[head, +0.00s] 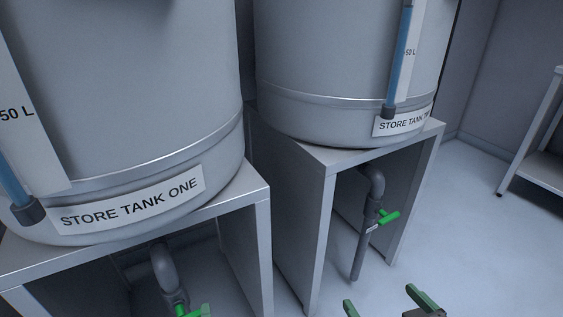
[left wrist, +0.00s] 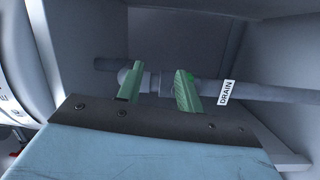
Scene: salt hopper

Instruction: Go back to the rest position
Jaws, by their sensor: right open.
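Store tank one (head: 120,90) stands on its grey stand at the left of the head view. A grey pipe (head: 165,268) with a green valve handle (head: 190,312) shows below it, cut by the bottom edge. Store tank two (head: 330,60) stands behind to the right. Its pipe (head: 357,250) has a green handle (head: 388,218). My right gripper (head: 388,303) is open and empty at the bottom edge. In the left wrist view my left gripper (left wrist: 160,90) has its green fingers apart. A grey pipe labelled DRAIN (left wrist: 227,92) shows between and beyond them; contact cannot be told.
The stand of tank one (head: 262,245) and the stand of tank two (head: 317,235) have upright side panels close to the pipes. A light shelf or table (head: 540,170) stands at the far right. The floor (head: 475,230) between is clear.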

